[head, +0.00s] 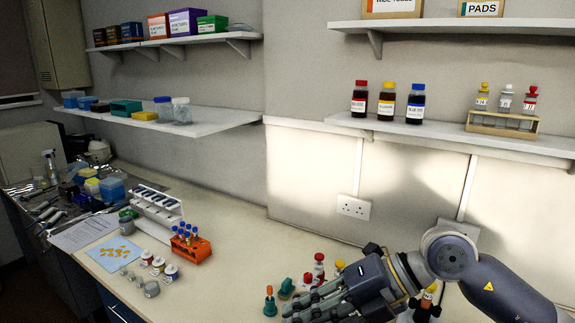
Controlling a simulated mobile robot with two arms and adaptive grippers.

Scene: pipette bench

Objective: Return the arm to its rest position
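My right arm comes in from the right edge and its gripper (312,307) hangs over the front right part of the bench (238,262). The gripper points left, with its fingertips near the bottom edge of the view. I cannot tell whether its fingers are open or shut, or whether anything is between them. It hides part of the bench and some of the small bottles behind it. My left gripper is not in view.
Red-capped bottles (319,268) and a small orange-and-green item (270,301) stand close to the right gripper. An orange tube rack (191,246) and a white pipette stand (158,211) are further left. A shelf (450,142) with bottles juts out above the arm.

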